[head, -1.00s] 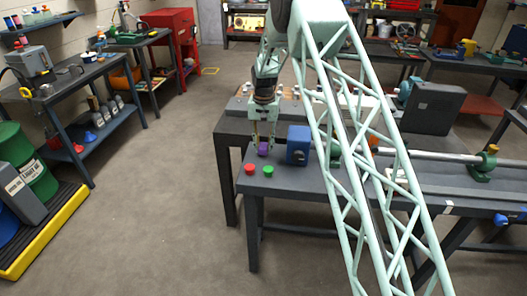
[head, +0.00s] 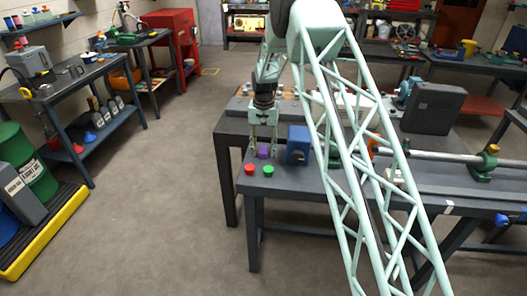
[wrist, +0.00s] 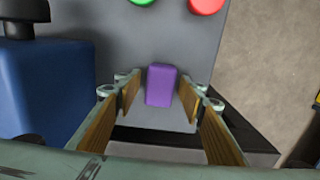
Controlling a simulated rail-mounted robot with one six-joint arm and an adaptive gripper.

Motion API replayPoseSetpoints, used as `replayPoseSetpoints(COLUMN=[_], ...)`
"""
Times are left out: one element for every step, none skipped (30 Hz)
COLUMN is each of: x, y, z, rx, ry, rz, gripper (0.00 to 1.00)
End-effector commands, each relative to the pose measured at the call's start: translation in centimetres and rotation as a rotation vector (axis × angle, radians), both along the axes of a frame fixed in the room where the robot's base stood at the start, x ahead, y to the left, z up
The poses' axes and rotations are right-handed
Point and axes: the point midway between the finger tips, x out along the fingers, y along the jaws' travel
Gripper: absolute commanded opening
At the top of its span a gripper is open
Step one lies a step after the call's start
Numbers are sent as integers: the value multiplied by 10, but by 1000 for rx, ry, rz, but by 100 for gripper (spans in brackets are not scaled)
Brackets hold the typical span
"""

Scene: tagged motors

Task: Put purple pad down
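The purple pad (head: 263,152) is a small block on the grey table top, near its left end. In the wrist view the purple pad (wrist: 161,85) lies between my two fingers, with a gap on each side. My gripper (head: 263,150) is open and low over the table, its fingers on either side of the pad. In the wrist view my gripper's fingers (wrist: 160,95) are spread wide with wood-coloured inner faces. The pad appears to rest on the table surface.
A red button (head: 250,169) and a green button (head: 268,171) stand on the table just in front of the pad. A blue box (head: 298,146) stands close to its right. The grey table's (head: 290,183) edge is near on the left.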

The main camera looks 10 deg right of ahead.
Motion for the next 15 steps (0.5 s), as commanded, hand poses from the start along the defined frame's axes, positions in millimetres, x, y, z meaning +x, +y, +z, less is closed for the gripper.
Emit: replayPoseSetpoints(x=[0,0,0,0,0,0,0,0,0,0,0,0,1,1,1], y=[0,0,0,0,0,0,0,0,0,0,0,0,0,0,0], z=[0,0,0,0,0,0,1,2,3,4,6,8,11,13,17], rx=[0,0,0,0,0,0,0,0,0,0,0,0,0,0,0], ry=[0,0,0,0,0,0,0,0,0,-1,-1,-1,-2,-2,-2], rz=[0,0,0,0,0,0,0,0,0,0,0,0,0,0,0], gripper=[37,37,37,37,37,37,37,37,37,37,37,37,37,37,37])
